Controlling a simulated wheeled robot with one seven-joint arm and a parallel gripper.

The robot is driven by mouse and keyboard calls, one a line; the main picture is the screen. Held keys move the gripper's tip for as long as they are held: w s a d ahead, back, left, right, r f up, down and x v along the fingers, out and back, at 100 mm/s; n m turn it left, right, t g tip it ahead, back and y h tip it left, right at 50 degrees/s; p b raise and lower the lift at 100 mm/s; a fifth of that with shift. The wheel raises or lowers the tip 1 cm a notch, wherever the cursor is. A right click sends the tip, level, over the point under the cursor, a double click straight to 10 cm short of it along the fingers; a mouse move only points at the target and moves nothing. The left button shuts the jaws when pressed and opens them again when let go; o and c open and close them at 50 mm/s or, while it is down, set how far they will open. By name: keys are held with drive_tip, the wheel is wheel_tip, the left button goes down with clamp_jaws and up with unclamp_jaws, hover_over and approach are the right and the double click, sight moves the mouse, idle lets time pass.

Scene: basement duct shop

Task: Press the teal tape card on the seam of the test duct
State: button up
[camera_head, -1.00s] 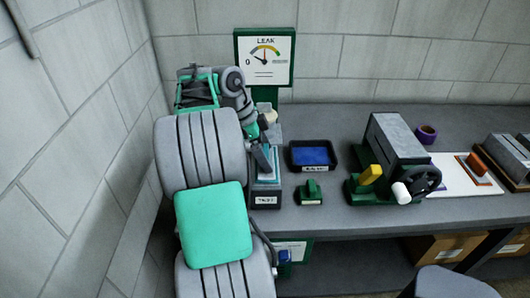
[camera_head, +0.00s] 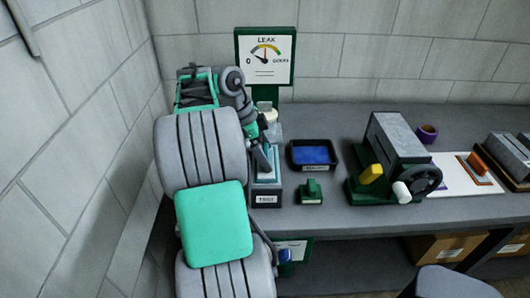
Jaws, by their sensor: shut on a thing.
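The test duct (camera_head: 266,193) is a dark block with a "TEST" label on its front, at the left end of the bench. A pale top with a thin teal strip (camera_head: 272,165) shows beside my fingers; I take this strip to be the teal tape card. My gripper (camera_head: 264,167) points down over the duct's top and is shut on the card. My fingers and arm hide most of the card, and the seam cannot be made out. Whether the card touches the duct cannot be told.
A black tray with a blue inside (camera_head: 313,166) and a small green block (camera_head: 311,192) stand right of the duct. A grey crank machine (camera_head: 396,150) is further right. A leak gauge sign (camera_head: 265,57) stands behind. The wall is close on the left.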

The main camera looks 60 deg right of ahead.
sight(265, 152)
drive_tip(key=shift+a+f+b, duration=0.1)
drive_tip(key=shift+f+b, duration=0.35)
drive_tip(key=shift+f, duration=0.2)
idle(1.2)
wheel_tip(265, 152, up, 8)
drive_tip(key=p, duration=0.7)
drive_tip(key=shift+r+p, duration=0.15)
drive_tip(key=shift+p, duration=0.2)
